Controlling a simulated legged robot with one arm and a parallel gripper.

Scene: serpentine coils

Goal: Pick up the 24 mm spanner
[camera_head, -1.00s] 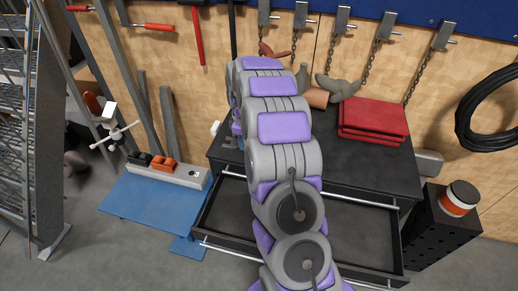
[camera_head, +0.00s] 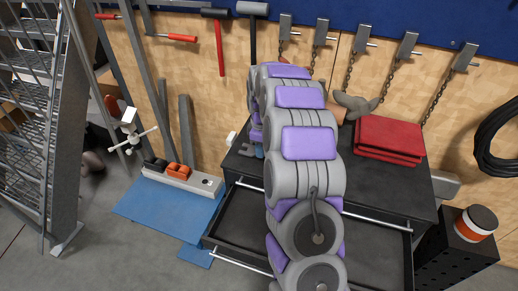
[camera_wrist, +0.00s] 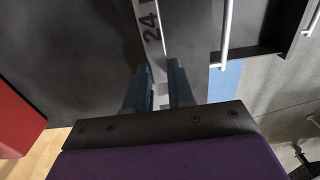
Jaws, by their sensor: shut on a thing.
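The spanner (camera_wrist: 151,27) is a pale metal bar marked "24" in the wrist view. It runs up from between the fingers of my gripper (camera_wrist: 160,82), and its far end is cut off by the top edge. My gripper's two blue fingers are shut on it. The dark top of the drawer cabinet (camera_wrist: 70,60) lies behind it; I cannot tell whether the spanner touches it. In the head view my grey and purple arm hides most of the gripper and the spanner; only a little blue shows beside the arm.
The black cabinet (camera_head: 395,190) has an open, empty-looking drawer (camera_head: 238,225) at its front. A blue platform (camera_head: 170,208) stands left. A black perforated stand (camera_head: 455,255) with an orange-and-white roll is at right.

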